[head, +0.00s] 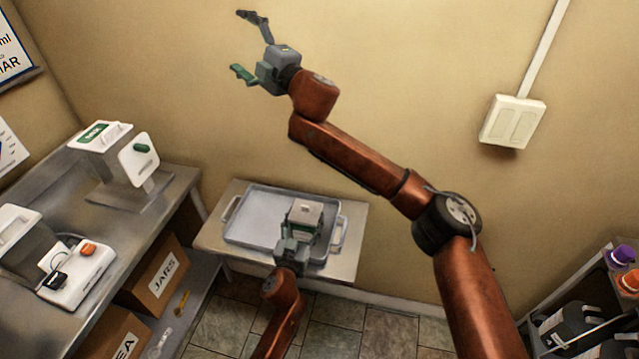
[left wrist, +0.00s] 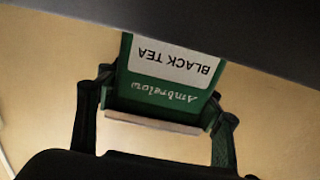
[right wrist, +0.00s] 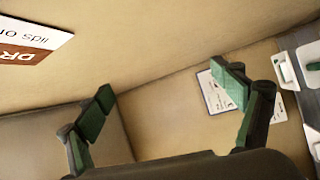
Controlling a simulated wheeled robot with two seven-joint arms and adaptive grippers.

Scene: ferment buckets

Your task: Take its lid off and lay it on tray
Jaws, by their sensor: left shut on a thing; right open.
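A green box (head: 304,222) with a pale top (head: 306,206) is in the head view, in front of the tray (head: 262,197). In the left wrist view the box (left wrist: 170,75) shows upside-down lettering, "BLACK TEA", and a pale strip along one edge. My left gripper (head: 300,230) is shut on the box, with a finger at each side. I cannot tell whether the box touches the tray or hangs above it. The tray looks otherwise empty. My right gripper (head: 238,42) is open and empty, raised high before the wall; its spread fingers show in the right wrist view (right wrist: 165,92).
The tray lies on a small table (head: 347,255). A steel bench (head: 170,195) with white devices stands at the left, with cardboard boxes (head: 160,274) below. A rack with purple (head: 622,252) and orange lids is at the lower right. A white wall box (head: 513,122) is on the wall.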

